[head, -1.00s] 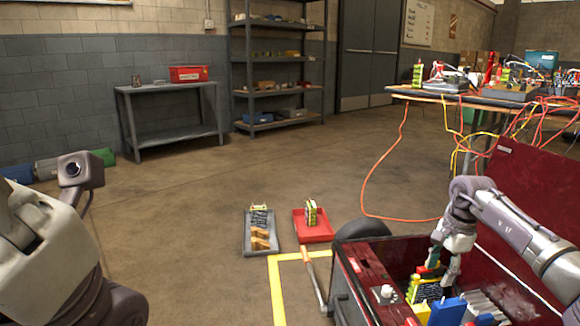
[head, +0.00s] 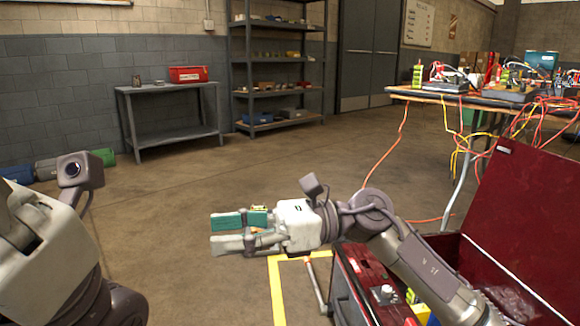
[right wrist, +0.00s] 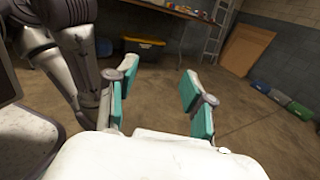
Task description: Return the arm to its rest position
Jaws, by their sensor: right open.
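My right arm reaches in from the lower right in the head view, level across the middle. Its gripper (head: 213,234) points left, well above the floor and left of the red chest. The right wrist view shows the same gripper (right wrist: 158,74) with its teal-padded fingers spread apart and nothing but floor between them. My left arm's white and dark links (head: 50,245) stand at the left edge of the head view; I see no left fingers.
The dark red chest (head: 530,220) stands open at the right, its lid raised. Behind it is a table (head: 440,96) with loose cables hanging down. A grey bench (head: 160,88) and a shelf unit (head: 278,60) line the back wall. Open floor lies between.

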